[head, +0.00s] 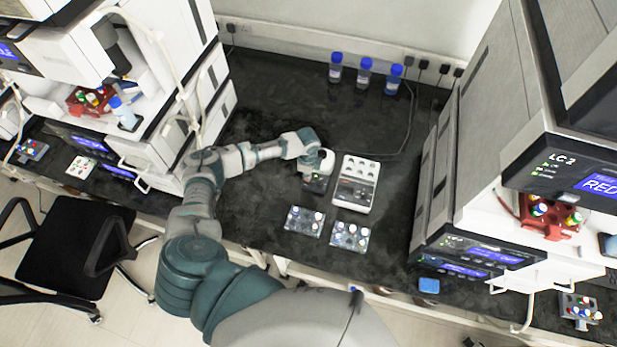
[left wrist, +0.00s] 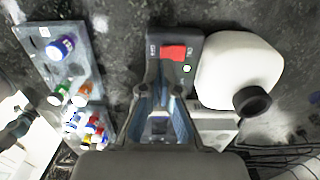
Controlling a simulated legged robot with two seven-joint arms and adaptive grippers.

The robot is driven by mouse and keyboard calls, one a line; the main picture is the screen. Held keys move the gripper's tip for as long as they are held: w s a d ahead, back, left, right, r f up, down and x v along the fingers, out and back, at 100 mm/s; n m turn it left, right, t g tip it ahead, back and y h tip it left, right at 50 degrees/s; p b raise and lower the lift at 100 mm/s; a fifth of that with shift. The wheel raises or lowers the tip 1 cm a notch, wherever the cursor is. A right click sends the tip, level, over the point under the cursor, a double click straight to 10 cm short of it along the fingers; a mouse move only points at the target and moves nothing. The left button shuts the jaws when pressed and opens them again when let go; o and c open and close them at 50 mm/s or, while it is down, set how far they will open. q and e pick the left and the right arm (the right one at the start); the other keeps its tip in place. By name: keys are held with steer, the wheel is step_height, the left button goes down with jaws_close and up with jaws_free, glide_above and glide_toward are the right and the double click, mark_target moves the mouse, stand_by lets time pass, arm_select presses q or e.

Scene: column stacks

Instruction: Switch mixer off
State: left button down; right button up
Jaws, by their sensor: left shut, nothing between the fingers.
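The mixer (left wrist: 173,78) is a small dark box with a red rocker switch (left wrist: 173,52) on its face, seen in the left wrist view. A small white round spot lies below right of the switch, and the tiny lettering is too small to read. My left gripper (left wrist: 160,98) is shut and empty, just in front of the box with its tips short of the red switch; I cannot tell whether they touch the box. In the head view my left gripper (head: 316,168) is over the dark mixer (head: 316,185), hiding part of it. My right gripper is not in view.
Two vial racks (head: 304,221) (head: 350,236) lie nearer. Blue-capped bottles (head: 364,73) stand at the back. Instrument stacks flank the black bench.

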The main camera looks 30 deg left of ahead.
arm_select(q)
steer(key=shift+a+f, duration=0.2)
steer(key=shift+a, duration=0.05)
steer(key=shift+d+f+b, duration=0.15)
steer(key=shift+f+b, duration=0.15)
steer(key=shift+f, duration=0.05)
stand_by(0.3)
steer(key=shift+f+b, duration=0.35)
steer(key=shift+f, duration=0.35)
stand_by(0.3)
step_height(320, 180, up, 5)
steer(key=p, duration=0.5)
steer(key=shift+r, duration=0.1)
stand_by(0.3)
